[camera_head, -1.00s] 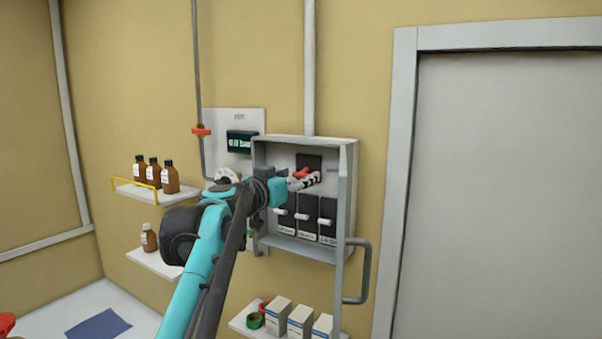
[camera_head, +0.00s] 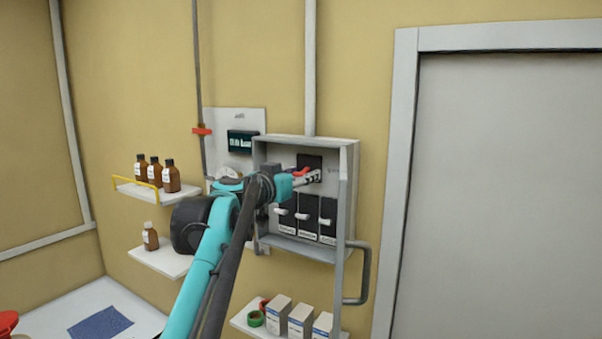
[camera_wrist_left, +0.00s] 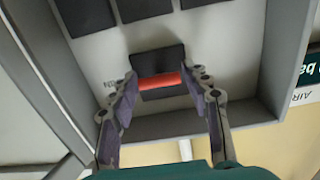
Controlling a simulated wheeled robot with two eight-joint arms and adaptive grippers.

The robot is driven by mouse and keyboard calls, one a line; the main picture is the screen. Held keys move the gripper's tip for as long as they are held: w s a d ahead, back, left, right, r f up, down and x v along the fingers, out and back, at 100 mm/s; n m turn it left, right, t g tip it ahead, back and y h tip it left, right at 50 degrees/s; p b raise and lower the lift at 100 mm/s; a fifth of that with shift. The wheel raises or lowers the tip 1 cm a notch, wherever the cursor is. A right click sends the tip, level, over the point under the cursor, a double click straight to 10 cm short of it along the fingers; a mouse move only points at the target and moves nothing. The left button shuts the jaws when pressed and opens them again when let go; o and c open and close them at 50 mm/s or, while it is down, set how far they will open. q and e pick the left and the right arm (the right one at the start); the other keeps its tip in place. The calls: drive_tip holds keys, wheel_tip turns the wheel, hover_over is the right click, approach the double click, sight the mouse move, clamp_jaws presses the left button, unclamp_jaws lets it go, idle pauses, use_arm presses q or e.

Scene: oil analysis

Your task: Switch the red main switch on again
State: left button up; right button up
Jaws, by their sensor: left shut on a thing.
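The red main switch (camera_head: 300,172) is a red handle on a black block at the top of the open grey switch box (camera_head: 348,165) on the wall. In the left wrist view, which is turned over, the red handle (camera_wrist_left: 159,81) lies across its black block. My left gripper (camera_head: 310,178) reaches into the box at the switch. Its two fingers (camera_wrist_left: 163,79) are shut on the handle, one at each end. In the head view the fingers cover part of the handle. My right gripper is in neither view.
Several breakers with white toggles (camera_head: 302,216) sit below the main switch. The box's side walls stand close around the gripper. A grey handle (camera_head: 366,272) sticks out at lower right. Shelves hold brown bottles (camera_head: 171,176) at left and white cartons (camera_head: 300,320) below.

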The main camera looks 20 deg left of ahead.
use_arm(q)
wheel_tip(320, 180, up, 3)
drive_tip(key=g+p, duration=0.3)
drive_tip(key=p, duration=0.2)
drive_tip(key=g+p, duration=0.3)
drive_tip(key=p, duration=0.3)
drive_tip(key=shift+w+f+y, duration=0.15)
drive_tip(key=shift+f+y, duration=0.05)
drive_tip(key=shift+y, duration=0.1)
drive_tip(key=shift+f+g+p, duration=0.1)
drive_tip(key=shift+g+p, duration=0.6)
drive_tip(key=shift+p, duration=0.45)
drive_tip(key=o, duration=1)
drive_tip(key=v, duration=1.2)
drive_tip(key=shift+f, duration=0.1)
